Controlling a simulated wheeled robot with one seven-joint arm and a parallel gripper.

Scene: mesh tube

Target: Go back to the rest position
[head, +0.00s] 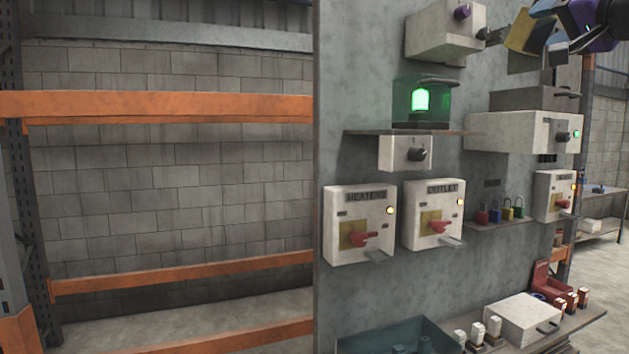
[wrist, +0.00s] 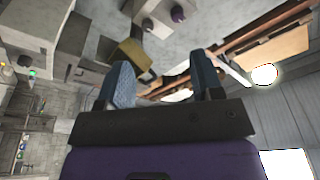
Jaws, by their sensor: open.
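My gripper (head: 560,42) shows at the top right of the head view, raised in front of the grey panel's upper right part. In the wrist view my gripper (wrist: 165,85) has its two blue-grey fingers spread apart, with nothing between them. A yellowish flap or plate (head: 524,32) shows beside the gripper in the head view. It also shows in the wrist view (wrist: 134,53), beyond the left finger; I cannot tell whether they touch.
The grey panel (head: 350,110) carries a heater box (head: 360,225), an outlet box (head: 434,215), a lit green lamp (head: 420,100) and several padlocks (head: 500,212). A lower shelf holds a white box (head: 515,318) and a teal bin (head: 385,338). An orange-beamed rack (head: 160,106) stands left.

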